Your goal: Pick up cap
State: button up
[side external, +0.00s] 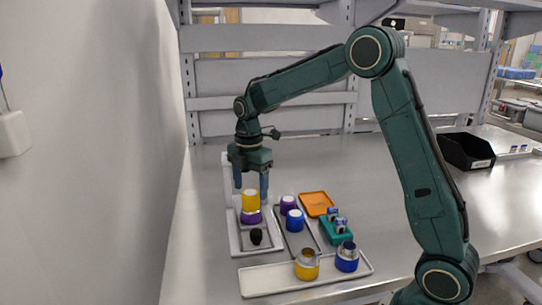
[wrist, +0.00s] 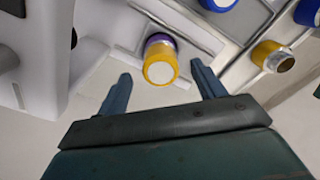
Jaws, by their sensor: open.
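A yellow cap-like piece (side external: 250,202) with a pale top stands on a purple piece (side external: 252,217) in the left tray (side external: 236,245). In the wrist view the yellow piece (wrist: 160,66) lies ahead between my finger tips, with the purple rim (wrist: 160,39) behind it. My gripper (side external: 251,190) is open and points down over the yellow piece; its fingers (wrist: 161,72) look empty. I cannot tell whether they are level with the piece or a little above it. Which piece the task calls the cap is not marked.
A black knob (side external: 256,236) is in the left tray. Purple (side external: 288,205) and blue (side external: 295,220) pieces stand to the right, near an orange tray (side external: 316,203) and teal holder (side external: 335,229). The front tray (side external: 272,281) holds yellow (side external: 307,268) and blue (side external: 347,260) cups. A wall is left.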

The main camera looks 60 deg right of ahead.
aim_at(251, 192)
jog(key=shift+f, duration=1.85)
jog(key=c, duration=1)
jog(key=shift+c, duration=0.2)
jog(key=shift+r, duration=0.15)
notch_tip(251, 192, up, 20)
jog(key=shift+f, duration=0.25)
